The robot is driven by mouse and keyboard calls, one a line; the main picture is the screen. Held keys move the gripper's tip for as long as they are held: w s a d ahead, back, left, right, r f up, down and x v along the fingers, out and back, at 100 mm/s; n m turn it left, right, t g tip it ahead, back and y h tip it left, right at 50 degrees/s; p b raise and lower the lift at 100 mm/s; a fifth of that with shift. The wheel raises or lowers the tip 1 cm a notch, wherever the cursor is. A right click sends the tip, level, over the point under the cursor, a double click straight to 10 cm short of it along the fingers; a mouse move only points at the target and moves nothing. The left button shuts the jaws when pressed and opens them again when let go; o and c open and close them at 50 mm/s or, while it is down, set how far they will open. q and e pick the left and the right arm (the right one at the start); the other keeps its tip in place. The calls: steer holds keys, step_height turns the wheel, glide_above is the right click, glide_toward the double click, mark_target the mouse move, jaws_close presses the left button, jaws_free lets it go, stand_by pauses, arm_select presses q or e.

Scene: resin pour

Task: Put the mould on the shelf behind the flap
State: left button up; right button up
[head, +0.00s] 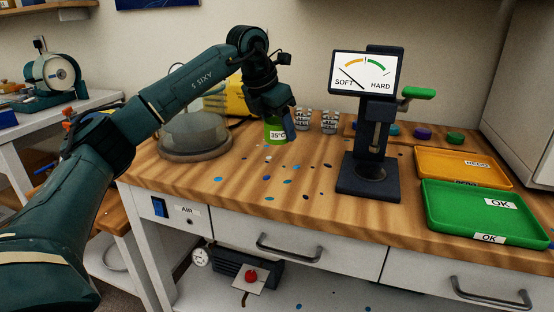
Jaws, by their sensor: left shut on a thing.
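My left gripper (284,117) is over the back middle of the wooden bench. It is shut on a green container (273,131) with a white "35°C" label; the dark fingers cover part of it. I cannot tell whether the container touches the bench. No mould can be made out for sure, nor a shelf with a flap. A pale cabinet (515,85) stands at the right edge, only partly in view. My right gripper is not in view.
A hardness tester (368,178) stands mid-bench, with a yellow tray (463,166) and a green tray (470,213) to its right. A clear dome (195,133) is at the left, and printed cups (329,121) are behind. Spots mark the clear bench middle.

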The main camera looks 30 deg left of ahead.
mark_target(283, 165)
arm_select(q)
step_height(283, 165, down, 7)
steer(key=shift+r+b, duration=0.1)
steer(key=shift+b, duration=0.4)
steer(key=o, duration=1)
